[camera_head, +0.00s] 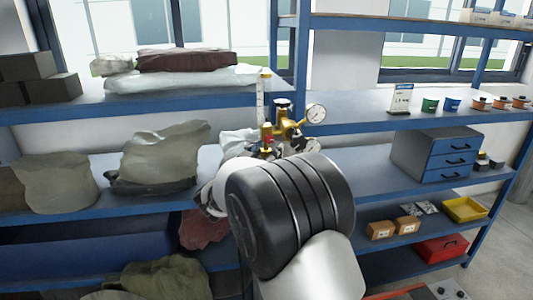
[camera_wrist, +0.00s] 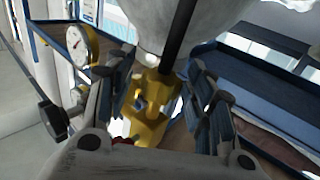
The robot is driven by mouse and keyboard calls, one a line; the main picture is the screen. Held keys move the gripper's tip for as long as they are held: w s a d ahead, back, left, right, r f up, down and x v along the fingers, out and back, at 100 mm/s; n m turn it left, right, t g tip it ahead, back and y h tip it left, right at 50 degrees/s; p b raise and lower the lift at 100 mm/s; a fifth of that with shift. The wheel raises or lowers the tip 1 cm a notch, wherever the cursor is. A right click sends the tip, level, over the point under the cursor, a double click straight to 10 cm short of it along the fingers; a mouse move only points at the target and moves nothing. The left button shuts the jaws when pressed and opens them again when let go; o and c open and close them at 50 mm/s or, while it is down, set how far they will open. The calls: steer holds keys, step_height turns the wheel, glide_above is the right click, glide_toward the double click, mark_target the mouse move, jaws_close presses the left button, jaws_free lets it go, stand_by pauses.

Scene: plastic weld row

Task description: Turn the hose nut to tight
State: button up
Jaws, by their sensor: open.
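A brass gas regulator (camera_head: 284,128) stands at the middle shelf's front, with a round white gauge (camera_head: 316,113) and an upright clear tube (camera_head: 264,97). My arm hides what is below it. In the wrist view, brass fittings (camera_wrist: 148,118) show between and beyond the two dark fingers of my gripper (camera_wrist: 158,88), which stand apart on either side. The gauge (camera_wrist: 82,45) is left of the left finger. I cannot tell which brass part is the hose nut, how tight it is, or whether a finger touches it. In the head view the gripper's fingers are hidden behind my arm.
Blue shelves (camera_head: 400,126) surround the regulator. Grey sacks (camera_head: 160,160) lie to the left, and a drawer cabinet (camera_head: 437,155) stands to the right. Small cartons (camera_head: 408,225), a yellow bin (camera_head: 463,209) and a red box (camera_head: 441,248) sit lower right.

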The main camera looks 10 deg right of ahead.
steer(key=shift+c, duration=0.4)
steer(key=c, duration=1)
